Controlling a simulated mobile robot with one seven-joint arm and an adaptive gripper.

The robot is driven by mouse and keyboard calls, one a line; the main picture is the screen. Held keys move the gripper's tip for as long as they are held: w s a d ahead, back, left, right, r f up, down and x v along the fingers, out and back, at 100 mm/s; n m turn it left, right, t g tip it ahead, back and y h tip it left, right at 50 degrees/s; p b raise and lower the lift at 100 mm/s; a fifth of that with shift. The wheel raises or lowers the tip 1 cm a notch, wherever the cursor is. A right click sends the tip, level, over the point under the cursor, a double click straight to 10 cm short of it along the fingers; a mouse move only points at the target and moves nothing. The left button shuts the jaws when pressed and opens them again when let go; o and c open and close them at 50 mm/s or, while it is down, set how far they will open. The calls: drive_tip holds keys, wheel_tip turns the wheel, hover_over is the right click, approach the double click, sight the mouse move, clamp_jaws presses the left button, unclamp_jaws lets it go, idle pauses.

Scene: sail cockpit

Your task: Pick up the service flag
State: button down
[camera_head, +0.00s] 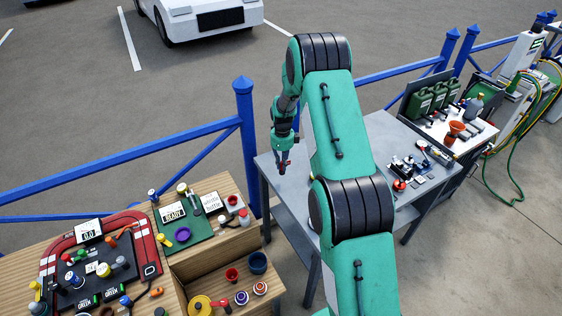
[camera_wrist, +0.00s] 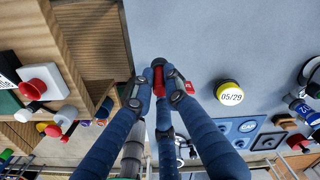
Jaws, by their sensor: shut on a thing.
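My gripper (camera_head: 284,163) is in the air by the left end of the grey table in the head view. In the wrist view, my gripper (camera_wrist: 159,82) has its fingers closed on a small red piece (camera_wrist: 159,77). I take this red piece to be the service flag, though most of it is hidden between the fingers. A bit of red also shows at the fingertips in the head view. I cannot tell how far above the surface it is.
The grey table (camera_head: 268,162) lies below. A yellow-and-black round item marked 05/29 (camera_wrist: 229,94) is on the grey surface. A wooden bench (camera_head: 215,262) with several small items stands at left. A blue railing (camera_head: 247,135) runs behind. Green cans (camera_head: 420,105) stand at right.

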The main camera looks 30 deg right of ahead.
drive_tip(key=shift+s+a, duration=0.15)
drive_tip(key=shift+s, duration=0.2)
drive_tip(key=shift+r, duration=0.1)
idle(0.5)
